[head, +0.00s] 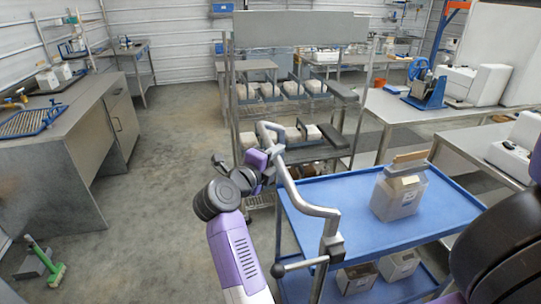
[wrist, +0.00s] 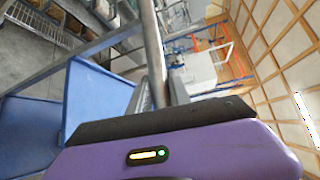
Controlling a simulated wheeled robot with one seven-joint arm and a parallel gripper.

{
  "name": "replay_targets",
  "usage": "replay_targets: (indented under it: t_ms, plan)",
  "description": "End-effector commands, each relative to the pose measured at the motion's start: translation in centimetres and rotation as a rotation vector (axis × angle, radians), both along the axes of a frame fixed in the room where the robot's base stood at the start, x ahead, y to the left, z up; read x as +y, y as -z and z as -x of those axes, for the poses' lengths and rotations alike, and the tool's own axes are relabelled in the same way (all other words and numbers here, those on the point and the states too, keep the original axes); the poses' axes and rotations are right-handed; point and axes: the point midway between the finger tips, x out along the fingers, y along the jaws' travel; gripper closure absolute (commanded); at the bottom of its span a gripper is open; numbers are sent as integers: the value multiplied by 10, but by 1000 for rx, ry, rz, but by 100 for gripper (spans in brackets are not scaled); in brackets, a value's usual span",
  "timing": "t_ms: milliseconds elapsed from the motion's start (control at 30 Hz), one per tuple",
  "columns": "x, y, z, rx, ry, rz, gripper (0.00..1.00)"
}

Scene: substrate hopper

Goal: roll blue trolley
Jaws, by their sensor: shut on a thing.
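The blue trolley (head: 340,205) stands right of centre in the head view, with two blue shelves and a grey tubular handle (head: 312,200) at its near left end. My gripper (head: 272,158) is at the far part of this handle, shut on it. In the wrist view, my gripper (wrist: 160,98) has the grey bar (wrist: 152,45) between its fingers, and the blue trolley's shelves (wrist: 95,100) show at the left. A whitish-grey container (head: 400,195) with a tan piece on top stands on the upper shelf. The lower shelf is partly hidden.
A metal rack (head: 290,160) with several boxes stands close behind the trolley. Grey benches (head: 440,112) line the right, and a grey cabinet bench (head: 85,130) is at left. A green brush (head: 50,268) is on the floor at lower left. The floor (head: 160,190) between is clear.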

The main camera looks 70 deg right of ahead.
Motion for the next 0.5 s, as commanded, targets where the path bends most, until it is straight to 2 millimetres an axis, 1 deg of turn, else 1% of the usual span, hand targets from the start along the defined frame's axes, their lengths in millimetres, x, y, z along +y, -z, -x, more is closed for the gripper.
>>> replay_targets:
  t_ms: [33,367,400,467,500]
  plan:
    - [-2,1,3,3,6,-1,100]
    - [-3,1,5,2,10,-1,100]
    - [-3,1,5,2,11,-1,69]
    - [-3,1,5,2,10,-1,57]
    - [-3,1,5,2,9,-1,55]
